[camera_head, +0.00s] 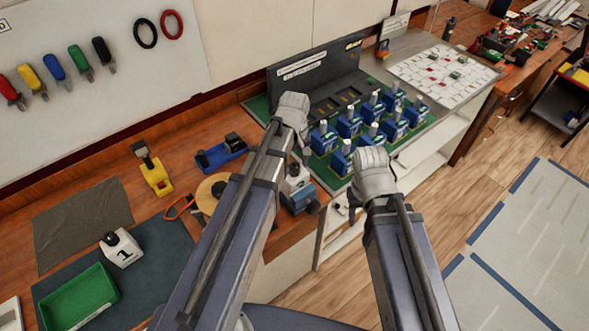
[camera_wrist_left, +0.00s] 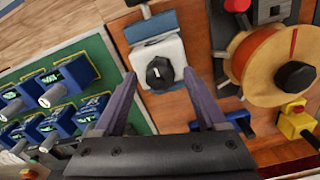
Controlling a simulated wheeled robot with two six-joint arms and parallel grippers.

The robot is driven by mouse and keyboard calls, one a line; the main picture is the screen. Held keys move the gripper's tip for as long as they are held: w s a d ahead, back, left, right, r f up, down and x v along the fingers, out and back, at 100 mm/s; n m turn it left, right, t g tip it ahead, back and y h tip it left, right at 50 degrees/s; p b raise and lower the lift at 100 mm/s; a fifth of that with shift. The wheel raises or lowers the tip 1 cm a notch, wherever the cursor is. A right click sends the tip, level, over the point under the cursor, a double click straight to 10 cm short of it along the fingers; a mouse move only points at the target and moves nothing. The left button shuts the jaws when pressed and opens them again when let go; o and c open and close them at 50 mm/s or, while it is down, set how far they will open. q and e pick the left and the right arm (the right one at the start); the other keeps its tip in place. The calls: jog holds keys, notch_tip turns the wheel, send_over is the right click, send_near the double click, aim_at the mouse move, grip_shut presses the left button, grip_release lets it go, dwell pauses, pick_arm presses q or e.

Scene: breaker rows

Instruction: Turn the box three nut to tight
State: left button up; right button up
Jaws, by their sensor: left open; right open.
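A white box (camera_wrist_left: 157,62) with a black nut or knob (camera_wrist_left: 159,73) on top shows in the left wrist view, between the fingertips of my open left gripper (camera_wrist_left: 160,78). The fingers look empty and I cannot tell how high above the box they are. In the head view this white box (camera_head: 296,179) stands near the bench's front edge, below my left gripper (camera_head: 302,145). Its number is not readable. Another white box (camera_head: 122,250), marked 1, stands on a dark mat at left. My right gripper (camera_head: 375,172) is beside the blue breakers; its fingers are hidden.
Several blue breakers (camera_head: 349,123) stand in rows on a green board (camera_wrist_left: 128,104). An orange spool (camera_wrist_left: 262,66) is right of the white box in the left wrist view. A green tray (camera_head: 80,299) and yellow tool (camera_head: 155,176) are on the bench.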

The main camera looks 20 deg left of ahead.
pick_arm(q)
jog(key=shift+f, duration=0.15)
jog(key=shift+c, duration=0.4)
grip_shut()
